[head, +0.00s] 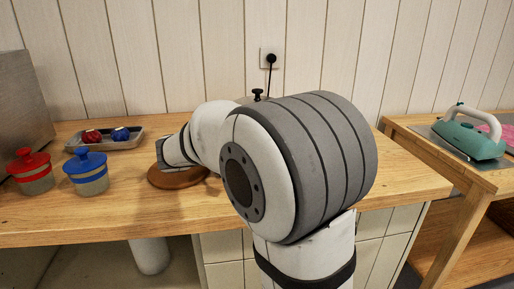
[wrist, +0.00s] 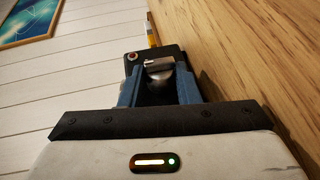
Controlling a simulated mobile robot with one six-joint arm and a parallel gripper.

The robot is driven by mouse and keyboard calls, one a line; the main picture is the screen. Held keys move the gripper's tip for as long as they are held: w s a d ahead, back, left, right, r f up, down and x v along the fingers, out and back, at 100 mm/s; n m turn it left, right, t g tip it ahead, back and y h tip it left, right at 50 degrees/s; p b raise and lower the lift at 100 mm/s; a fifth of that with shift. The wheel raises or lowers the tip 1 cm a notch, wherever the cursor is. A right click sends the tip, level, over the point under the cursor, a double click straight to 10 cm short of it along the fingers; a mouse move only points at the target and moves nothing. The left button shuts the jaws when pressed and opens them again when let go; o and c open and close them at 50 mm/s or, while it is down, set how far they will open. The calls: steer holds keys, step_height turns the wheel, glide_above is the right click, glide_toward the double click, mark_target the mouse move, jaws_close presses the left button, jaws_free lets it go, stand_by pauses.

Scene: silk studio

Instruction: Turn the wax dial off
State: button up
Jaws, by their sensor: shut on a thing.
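In the wrist view my gripper (wrist: 158,82) has its two blue fingers closed on a silvery metal knob (wrist: 157,66), which I take to be the wax dial. The knob sits against a small black housing (wrist: 173,53) with a reddish round spot (wrist: 132,56) at its left corner. The dial's markings and setting cannot be read. In the head view my arm crosses the bench and hides the dial and the fingers.
A round brown board (head: 170,181) lies on the wooden bench (head: 150,216) under my wrist. Left are a red-lidded jar (head: 30,172), a blue-lidded jar (head: 87,172) and a grey tray (head: 132,140) with red and blue items. A teal iron (head: 468,141) stands on the right table.

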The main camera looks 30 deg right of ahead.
steer(key=o, duration=1)
steer(key=shift+c, duration=0.2)
steer(key=p+v, duration=0.1)
steer(key=v, duration=0.6)
steer(key=shift+a, duration=0.35)
